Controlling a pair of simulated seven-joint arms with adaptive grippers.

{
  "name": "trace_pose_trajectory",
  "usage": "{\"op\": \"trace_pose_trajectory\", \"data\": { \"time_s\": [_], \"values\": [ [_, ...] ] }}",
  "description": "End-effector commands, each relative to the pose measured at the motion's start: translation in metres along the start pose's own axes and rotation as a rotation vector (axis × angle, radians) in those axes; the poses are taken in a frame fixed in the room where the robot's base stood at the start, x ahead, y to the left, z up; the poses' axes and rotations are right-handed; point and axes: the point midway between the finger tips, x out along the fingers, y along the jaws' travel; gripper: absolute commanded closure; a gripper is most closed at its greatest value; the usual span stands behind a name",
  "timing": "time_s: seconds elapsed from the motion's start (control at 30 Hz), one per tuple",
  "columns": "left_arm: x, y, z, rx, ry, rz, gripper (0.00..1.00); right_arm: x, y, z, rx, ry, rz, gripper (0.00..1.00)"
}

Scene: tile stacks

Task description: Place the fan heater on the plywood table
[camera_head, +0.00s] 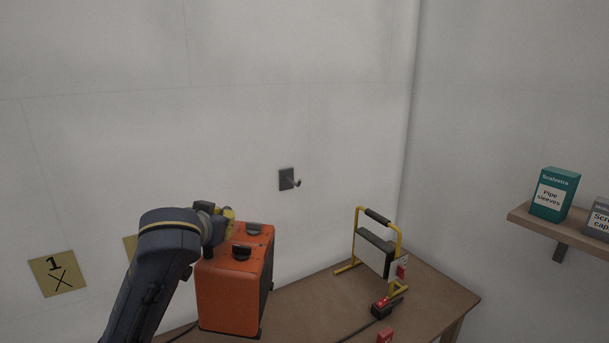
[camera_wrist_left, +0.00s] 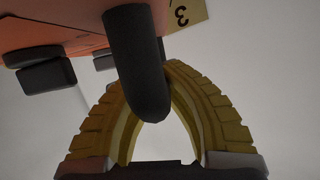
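The fan heater, an orange box (camera_head: 228,292) with dark fittings on top, is at the left end of the plywood table (camera_head: 435,292) in the head view. Its underside is near the lower frame edge, so I cannot tell whether it touches the tabletop. My left gripper (camera_head: 229,214) is at the heater's top. In the left wrist view the gripper's yellow fingers (camera_wrist_left: 172,72) close around a dark grey bar (camera_wrist_left: 137,62), which looks like the heater's handle. The heater's orange body (camera_wrist_left: 50,32) fills that view's upper left. My right gripper is not in view.
A work light with a yellow frame (camera_head: 375,252) stands at the table's back right. A dark and red plug-like item (camera_head: 383,309) with a cable is in front of it. A wall hook (camera_head: 288,179) is above. A shelf (camera_head: 560,234) holds boxes at right.

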Motion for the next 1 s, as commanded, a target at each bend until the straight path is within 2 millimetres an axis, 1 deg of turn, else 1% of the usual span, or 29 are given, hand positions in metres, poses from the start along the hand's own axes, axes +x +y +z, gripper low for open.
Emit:
{"op": "trace_pose_trajectory", "data": {
  "time_s": [0.07,0.2,0.3,0.43,0.67,0.9,1.0],
  "values": [
    [-0.002,-0.003,0.01,-0.009,0.001,-0.012,1.0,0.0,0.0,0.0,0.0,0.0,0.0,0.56],
    [0.0,-0.001,0.03,-0.01,-0.001,-0.018,1.0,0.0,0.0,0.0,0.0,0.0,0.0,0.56],
    [0.002,0.001,0.042,-0.011,-0.001,-0.019,1.0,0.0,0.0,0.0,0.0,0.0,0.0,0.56],
    [0.005,0.004,0.053,-0.009,0.0,-0.02,1.0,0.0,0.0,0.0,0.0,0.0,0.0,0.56],
    [0.006,0.007,0.061,-0.012,0.002,-0.018,1.0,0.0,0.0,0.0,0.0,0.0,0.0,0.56],
    [0.006,0.007,0.061,-0.011,0.003,-0.018,1.0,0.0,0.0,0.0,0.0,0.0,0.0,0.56],
    [0.006,0.005,0.057,-0.016,0.005,-0.017,1.0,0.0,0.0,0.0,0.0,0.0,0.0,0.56]
  ]
}}
